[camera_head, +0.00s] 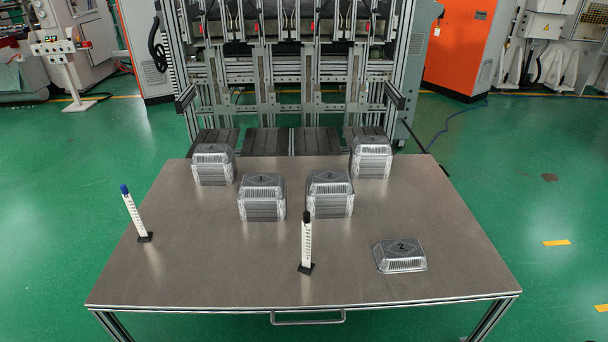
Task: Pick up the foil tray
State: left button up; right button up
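A single foil tray (400,256), upside down and marked 2, lies alone on the table at the front right. Several stacks of similar foil trays stand farther back: one at the back left (213,165), one at centre left (262,198), one at centre right (330,195) and one at the back right (371,158). Neither of my grippers shows in the head view.
The metal table (230,270) has a front handle (308,318). A white post with a black top (306,243) stands near the middle front; a blue-topped one (135,213) stands at left. A machine frame (290,80) is behind the table. The front left surface is clear.

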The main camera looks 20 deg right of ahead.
aim_at(390, 256)
jog(key=z, duration=1.55)
